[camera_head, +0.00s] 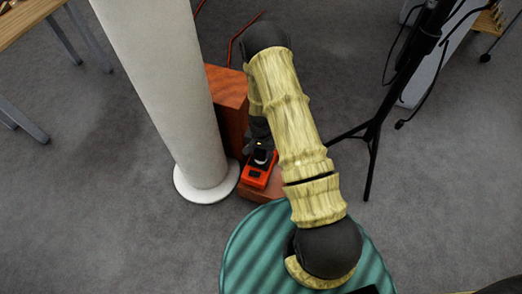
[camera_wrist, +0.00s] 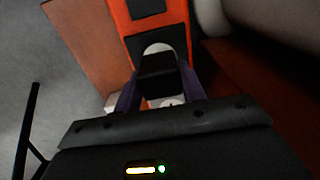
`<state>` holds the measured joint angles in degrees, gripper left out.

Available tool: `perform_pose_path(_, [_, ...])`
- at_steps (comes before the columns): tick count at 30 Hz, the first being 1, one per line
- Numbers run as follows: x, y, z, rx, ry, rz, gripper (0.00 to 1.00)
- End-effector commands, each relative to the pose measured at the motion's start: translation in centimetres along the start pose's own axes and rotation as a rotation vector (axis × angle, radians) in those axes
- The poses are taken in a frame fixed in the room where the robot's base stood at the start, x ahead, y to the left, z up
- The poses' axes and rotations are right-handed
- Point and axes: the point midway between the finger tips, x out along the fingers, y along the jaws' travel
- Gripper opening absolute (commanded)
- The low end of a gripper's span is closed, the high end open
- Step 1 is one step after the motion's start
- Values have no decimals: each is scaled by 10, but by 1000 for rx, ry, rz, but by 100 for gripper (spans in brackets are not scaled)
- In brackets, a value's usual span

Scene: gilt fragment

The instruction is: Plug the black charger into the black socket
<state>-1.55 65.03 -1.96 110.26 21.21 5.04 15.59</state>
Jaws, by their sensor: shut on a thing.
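My gripper (camera_wrist: 159,80) is shut on the black charger (camera_wrist: 156,64), with a dark purple finger on each side of it in the wrist view. The charger is over an orange strip (camera_wrist: 172,12) with black socket panels. One black panel (camera_wrist: 147,7) is bare at the top. Another black panel (camera_wrist: 172,40) lies just beyond the charger, with a white round face (camera_wrist: 157,47) partly covered by it. The charger's prongs are hidden, and I cannot tell whether it touches a socket. In the head view the orange strip (camera_head: 254,180) shows below my dark gripper.
The strip lies by a reddish-brown wooden block (camera_head: 228,88). A thick white column (camera_head: 165,80) stands close on the left. A black tripod stand (camera_head: 374,130) is at right. A wooden table (camera_head: 30,18) is at upper left. Grey floor is open between them.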

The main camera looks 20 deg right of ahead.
Motion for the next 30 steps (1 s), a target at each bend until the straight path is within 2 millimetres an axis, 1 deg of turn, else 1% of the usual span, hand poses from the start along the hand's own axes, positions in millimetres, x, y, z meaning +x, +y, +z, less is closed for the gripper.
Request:
perform_pose_path(22, [0, 0, 0, 0, 0, 0, 20])
perform_pose_path(30, [4, 0, 0, 0, 0, 0, 20])
